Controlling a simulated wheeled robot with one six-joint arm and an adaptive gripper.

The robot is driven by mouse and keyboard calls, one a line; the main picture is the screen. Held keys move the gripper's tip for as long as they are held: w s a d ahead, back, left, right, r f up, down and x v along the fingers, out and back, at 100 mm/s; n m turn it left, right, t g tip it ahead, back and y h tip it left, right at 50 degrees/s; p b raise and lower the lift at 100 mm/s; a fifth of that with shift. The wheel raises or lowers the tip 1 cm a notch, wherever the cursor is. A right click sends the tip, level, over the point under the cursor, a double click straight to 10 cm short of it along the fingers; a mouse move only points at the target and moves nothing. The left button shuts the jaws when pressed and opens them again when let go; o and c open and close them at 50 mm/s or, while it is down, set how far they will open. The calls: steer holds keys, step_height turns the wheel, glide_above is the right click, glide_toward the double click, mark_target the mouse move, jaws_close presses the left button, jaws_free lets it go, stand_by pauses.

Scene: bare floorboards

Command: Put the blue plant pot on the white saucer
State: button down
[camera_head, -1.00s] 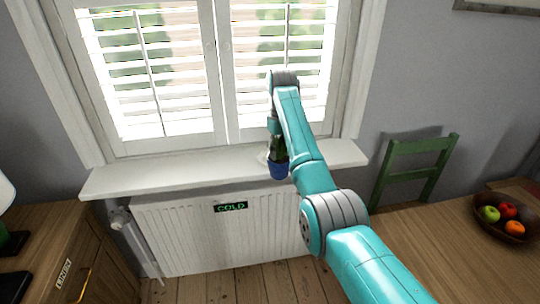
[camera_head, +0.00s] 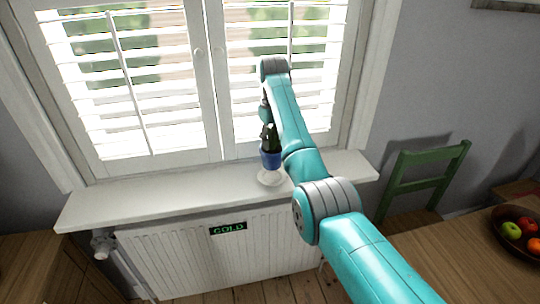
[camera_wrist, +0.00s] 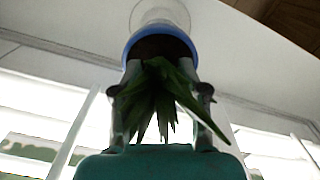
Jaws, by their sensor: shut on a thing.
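The blue plant pot (camera_head: 271,159) holds a spiky green plant and looks upright. My gripper (camera_head: 268,138) is shut on it from above, partly hidden by my arm. In the wrist view the fingers (camera_wrist: 162,92) stand either side of the leaves at the pot's blue rim (camera_wrist: 160,34). The white saucer (camera_head: 270,179) lies on the window sill, just below the pot in the head view. It shows beyond the pot in the wrist view (camera_wrist: 160,11). The pot appears raised over the saucer's far part; I cannot tell the exact gap.
The white window sill (camera_head: 150,195) is otherwise clear, with shuttered windows (camera_head: 150,80) close behind and a radiator (camera_head: 215,260) below. A green chair (camera_head: 428,180) stands to the right. A wooden table (camera_head: 440,260) with a fruit bowl (camera_head: 518,235) is at front right.

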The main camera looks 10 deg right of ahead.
mark_target(272, 153)
steer(key=shift+f, duration=2.6)
steer(key=c, duration=0.6)
jaws_free()
steer(key=shift+f, duration=0.1)
step_height(272, 153, up, 12)
steer(key=shift+r, duration=0.1)
